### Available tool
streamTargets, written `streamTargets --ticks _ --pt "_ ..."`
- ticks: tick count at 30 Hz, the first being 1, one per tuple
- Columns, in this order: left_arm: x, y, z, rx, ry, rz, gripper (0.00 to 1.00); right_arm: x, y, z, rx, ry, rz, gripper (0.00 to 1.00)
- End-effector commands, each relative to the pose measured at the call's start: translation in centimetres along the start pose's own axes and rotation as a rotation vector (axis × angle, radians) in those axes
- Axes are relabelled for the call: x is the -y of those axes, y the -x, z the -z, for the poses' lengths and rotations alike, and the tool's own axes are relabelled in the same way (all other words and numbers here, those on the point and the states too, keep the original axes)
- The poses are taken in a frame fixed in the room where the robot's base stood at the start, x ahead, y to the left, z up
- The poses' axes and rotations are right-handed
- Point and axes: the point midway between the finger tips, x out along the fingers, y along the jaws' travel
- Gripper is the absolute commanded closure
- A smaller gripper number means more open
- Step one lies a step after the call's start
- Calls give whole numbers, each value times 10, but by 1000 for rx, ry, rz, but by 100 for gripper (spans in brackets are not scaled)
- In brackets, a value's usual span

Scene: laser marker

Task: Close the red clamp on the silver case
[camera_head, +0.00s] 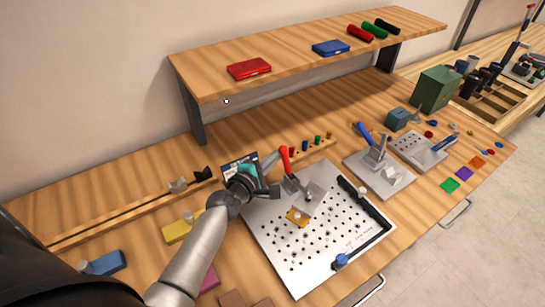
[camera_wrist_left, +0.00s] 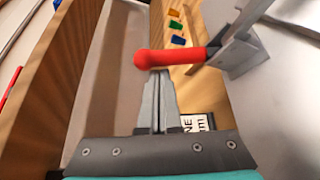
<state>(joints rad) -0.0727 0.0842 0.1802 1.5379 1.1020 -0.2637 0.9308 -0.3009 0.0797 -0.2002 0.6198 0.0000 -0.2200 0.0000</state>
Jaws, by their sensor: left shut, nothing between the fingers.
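The red clamp handle (camera_head: 284,160) stands up, slightly tilted, on a metal clamp at the back of the perforated plate (camera_head: 270,235). A flat silver-grey piece (camera_head: 313,199), perhaps the silver case, lies by the clamp. My left gripper (camera_head: 274,191) is shut and empty, just left of the clamp. In the left wrist view the shut fingertips (camera_wrist_left: 157,76) are close to the free end of the red handle (camera_wrist_left: 170,58); I cannot tell if they touch. The clamp's metal body (camera_wrist_left: 240,52) is to the right. My right gripper is not in view.
A blue-handled clamp (camera_head: 376,150) stands on another plate at right. A black rail (camera_head: 352,190) edges the perforated plate, and an orange piece (camera_head: 297,216) lies on it. Small coloured pegs (camera_head: 317,141) stand behind. A wooden shelf (camera_head: 290,55) overhangs the back.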

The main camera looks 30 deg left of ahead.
Motion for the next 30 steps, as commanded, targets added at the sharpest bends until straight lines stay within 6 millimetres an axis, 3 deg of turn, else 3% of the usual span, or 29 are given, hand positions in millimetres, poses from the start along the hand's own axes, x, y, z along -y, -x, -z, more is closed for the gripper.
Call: streamTargets --ticks 18,30 --pt "7 14 -26 8 -367 -212 100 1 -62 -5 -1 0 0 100" --pt "2 17 -30 2 -423 -249 100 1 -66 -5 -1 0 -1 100"
